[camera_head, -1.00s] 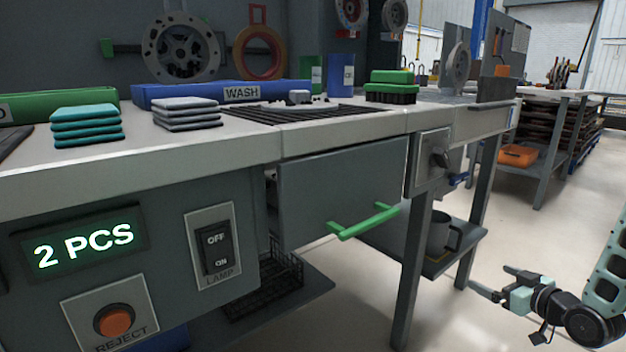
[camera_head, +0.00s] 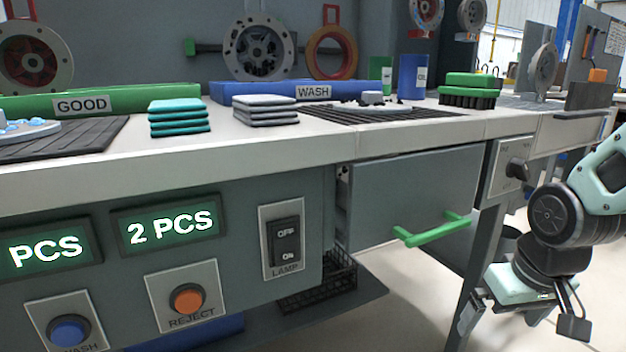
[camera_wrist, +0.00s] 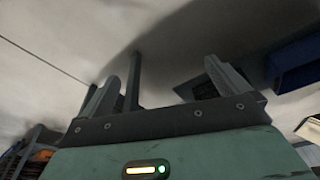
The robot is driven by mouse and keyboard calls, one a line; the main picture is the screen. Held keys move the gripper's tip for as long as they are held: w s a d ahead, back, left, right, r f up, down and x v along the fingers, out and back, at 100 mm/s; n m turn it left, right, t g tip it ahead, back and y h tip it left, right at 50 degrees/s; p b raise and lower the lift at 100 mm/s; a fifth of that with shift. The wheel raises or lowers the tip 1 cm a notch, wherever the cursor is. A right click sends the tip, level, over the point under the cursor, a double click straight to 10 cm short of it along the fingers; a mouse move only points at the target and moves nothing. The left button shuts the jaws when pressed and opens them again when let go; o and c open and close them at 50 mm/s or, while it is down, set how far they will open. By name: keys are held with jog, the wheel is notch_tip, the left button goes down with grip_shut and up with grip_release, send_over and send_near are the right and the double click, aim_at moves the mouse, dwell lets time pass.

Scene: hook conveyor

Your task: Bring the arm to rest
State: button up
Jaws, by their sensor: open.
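My gripper (camera_wrist: 170,90) shows in the wrist view with its two fingers spread apart and nothing between them. In the head view my gripper (camera_head: 470,312) hangs at the lower right, in front of the bench leg and below the drawer's level. My arm comes in from the right edge and bends down at a dark round joint. The fingertips are partly hard to make out in the head view. The gripper appears apart from the bench.
A grey drawer (camera_head: 415,195) with a green handle (camera_head: 435,230) stands out from the bench (camera_head: 250,150), left of my arm. A switch panel (camera_head: 510,168) is close to my arm. Cloth stacks, a green brush (camera_head: 470,88) and the WASH tray (camera_head: 230,93) are on top. Floor shows at the right.

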jog(key=s+a+r+n+g+p, duration=0.1)
jog(key=s+a+r+n+p, duration=0.35)
jog(key=s+a+r, duration=0.35)
jog(key=s+a+r+n+g+p, duration=0.25)
jog(key=s+a+r+p, duration=0.3)
jog(key=a, duration=0.45)
notch_tip(320, 180, up, 36)
jog(key=p, duration=3.7)
jog(key=shift+w+d+r+n+t+y, duration=0.2)
jog(key=shift+w+d+n+t+y, duration=0.15)
jog(key=shift+t, duration=0.1)
